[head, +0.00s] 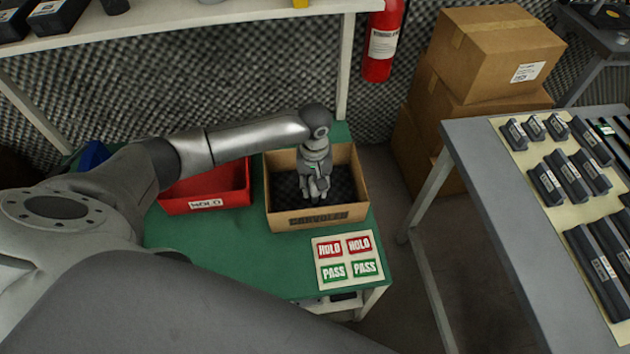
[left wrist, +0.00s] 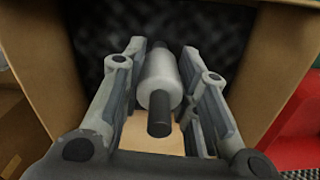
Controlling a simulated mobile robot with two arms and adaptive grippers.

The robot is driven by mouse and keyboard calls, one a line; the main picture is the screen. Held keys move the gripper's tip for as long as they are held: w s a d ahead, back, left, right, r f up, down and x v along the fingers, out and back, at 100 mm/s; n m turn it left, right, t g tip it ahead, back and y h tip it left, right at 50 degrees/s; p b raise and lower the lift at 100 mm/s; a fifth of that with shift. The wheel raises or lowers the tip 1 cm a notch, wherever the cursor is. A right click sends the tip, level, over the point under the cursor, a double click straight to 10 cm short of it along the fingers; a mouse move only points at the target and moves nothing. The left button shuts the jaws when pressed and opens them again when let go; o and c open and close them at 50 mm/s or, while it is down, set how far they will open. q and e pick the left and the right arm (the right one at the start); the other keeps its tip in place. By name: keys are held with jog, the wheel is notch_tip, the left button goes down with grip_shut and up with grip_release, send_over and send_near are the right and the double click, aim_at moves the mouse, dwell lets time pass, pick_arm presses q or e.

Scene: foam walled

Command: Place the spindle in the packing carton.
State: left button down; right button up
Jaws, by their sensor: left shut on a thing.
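The packing carton (head: 318,216) is an open brown cardboard box with dark foam inside, standing on the green table. My left gripper (head: 316,192) reaches down into the carton's opening from above. In the left wrist view, my left gripper (left wrist: 165,100) is shut on the spindle (left wrist: 160,82), a pale grey cylinder with a thin dark shaft at its end. The spindle is between the fingers, with the dark foam behind it and carton walls at both sides. In the head view the gripper hides the spindle. I cannot tell whether it touches the foam. My right gripper is not in view.
A red bin (head: 207,190) labelled HOLD stands left of the carton. A card (head: 346,259) with HOLD and PASS labels lies at the table's front right. A grey table (head: 480,190) with dark cases is at right.

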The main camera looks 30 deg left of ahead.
pick_arm(q)
jog(key=c, duration=1.2)
grip_release()
jog(key=shift+o, duration=0.4)
